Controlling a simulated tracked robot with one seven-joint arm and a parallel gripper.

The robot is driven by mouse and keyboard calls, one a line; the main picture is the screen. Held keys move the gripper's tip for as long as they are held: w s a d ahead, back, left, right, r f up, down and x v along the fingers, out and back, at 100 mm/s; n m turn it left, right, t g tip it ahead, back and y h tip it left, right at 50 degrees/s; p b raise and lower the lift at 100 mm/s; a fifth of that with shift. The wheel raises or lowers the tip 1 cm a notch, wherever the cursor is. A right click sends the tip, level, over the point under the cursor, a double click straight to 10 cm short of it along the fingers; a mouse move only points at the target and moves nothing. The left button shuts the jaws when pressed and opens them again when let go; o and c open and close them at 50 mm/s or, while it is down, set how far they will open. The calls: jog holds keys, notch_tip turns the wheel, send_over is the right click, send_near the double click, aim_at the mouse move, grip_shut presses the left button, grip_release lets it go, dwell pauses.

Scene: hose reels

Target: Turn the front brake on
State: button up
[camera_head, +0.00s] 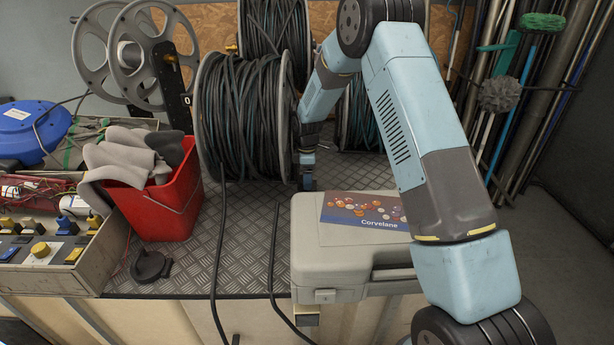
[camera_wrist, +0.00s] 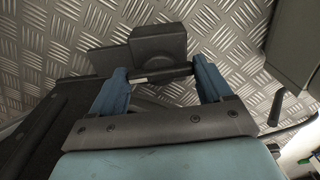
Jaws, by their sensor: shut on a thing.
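The front hose reel (camera_head: 238,115), wound with dark green-black hose, stands on the checker-plate deck in the head view. My gripper (camera_head: 306,178) is low at the reel's right side, close to the deck. In the wrist view my gripper (camera_wrist: 162,72) has its two blue fingers on either side of a dark bar (camera_wrist: 165,74), shut on it. This bar looks like the front brake handle. A dark block (camera_wrist: 158,43) lies just beyond it, over the deck. In the head view the brake is too small and hidden to make out its setting.
A grey case (camera_head: 320,262) with a booklet (camera_head: 362,211) lies right of the reel, close to my arm. A red bucket (camera_head: 165,205) with grey cloths stands left. More reels (camera_head: 275,28) stand behind. Hose ends (camera_head: 222,265) hang over the front edge.

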jog(key=m, duration=0.4)
jog(key=shift+r+m, duration=0.1)
jog(key=shift+m, duration=0.2)
jog(key=m, duration=0.4)
jog(key=shift+w+m, duration=0.1)
jog(key=shift+m, duration=0.2)
jog(key=m, duration=0.4)
jog(key=shift+m, duration=2.4)
jog(key=o, duration=1)
